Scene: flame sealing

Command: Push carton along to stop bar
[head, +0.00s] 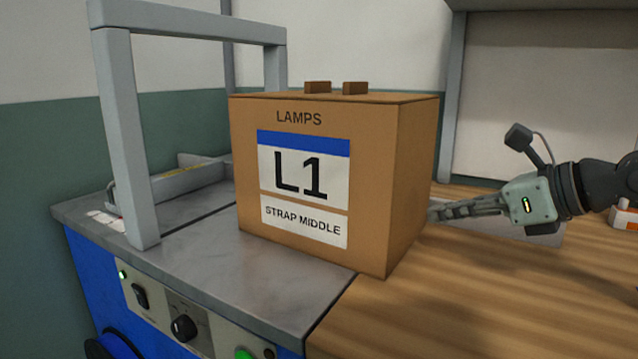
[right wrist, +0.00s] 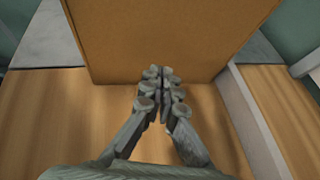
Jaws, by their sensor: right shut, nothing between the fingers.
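The brown carton (head: 405,190), marked LAMPS, L1 and STRAP MIDDLE, stands upright, partly on the machine's grey top (head: 290,270) and partly overlapping the wooden table. A low grey bar with a yellow label (head: 185,182), perhaps the stop bar, lies beyond it to the left, apart from the carton. My right gripper (head: 434,212) is shut and empty, low at the carton's right side. In the right wrist view its fingertips (right wrist: 160,78) point at the carton's face (right wrist: 165,40), touching or very close; I cannot tell which. My left gripper is not in view.
A grey arch (head: 125,120) stands over the machine top left of the carton. A grey rail (right wrist: 250,120) runs along the right in the wrist view. The wooden table (head: 450,300) is clear in front. A small orange and white object (head: 625,215) sits at the right edge.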

